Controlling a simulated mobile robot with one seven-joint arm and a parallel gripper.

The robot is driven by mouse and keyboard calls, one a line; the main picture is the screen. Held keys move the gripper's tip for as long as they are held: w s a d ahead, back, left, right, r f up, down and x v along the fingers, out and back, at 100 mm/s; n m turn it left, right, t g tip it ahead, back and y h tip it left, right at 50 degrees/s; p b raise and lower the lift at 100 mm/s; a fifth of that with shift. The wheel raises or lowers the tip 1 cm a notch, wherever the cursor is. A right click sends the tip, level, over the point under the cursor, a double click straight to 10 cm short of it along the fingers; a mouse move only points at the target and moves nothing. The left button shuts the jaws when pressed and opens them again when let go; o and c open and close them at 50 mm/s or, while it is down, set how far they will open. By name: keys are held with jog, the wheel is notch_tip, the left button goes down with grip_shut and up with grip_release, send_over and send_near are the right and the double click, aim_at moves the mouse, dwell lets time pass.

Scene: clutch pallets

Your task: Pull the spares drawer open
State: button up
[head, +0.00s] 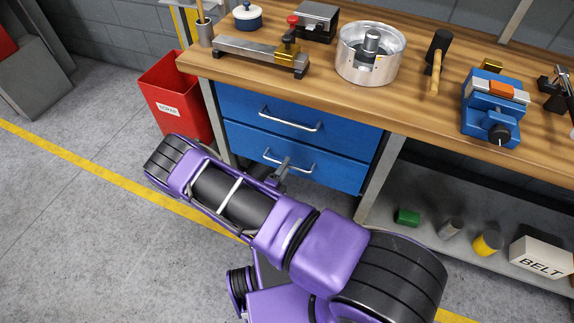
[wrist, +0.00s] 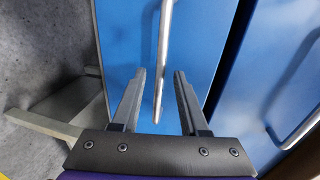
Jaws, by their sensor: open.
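Two blue drawers sit under the bench, the upper drawer (head: 250,105) and the lower drawer (head: 335,174), each with a silver bar handle. Both look shut, and no label shows on either to tell which is the spares drawer. My gripper (head: 284,166) is at the lower handle (head: 302,168). In the wrist view my gripper (wrist: 160,76) is open, its two fingers on either side of the lower handle (wrist: 164,50). A gap shows between the bar and each finger. The upper handle (wrist: 300,125) lies to the right there. My arm hides part of the area below the drawers in the head view.
The wooden bench top (head: 220,82) holds a vise (head: 490,105), a metal housing (head: 370,55), a mallet (head: 436,65) and other tools. A red scrap bin (head: 178,100) stands left of the drawers. A low shelf (head: 425,238) with several items is at right. Floor at left is clear.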

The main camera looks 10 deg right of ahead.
jog(key=shift+x, duration=1)
grip_shut()
dwell(0.8)
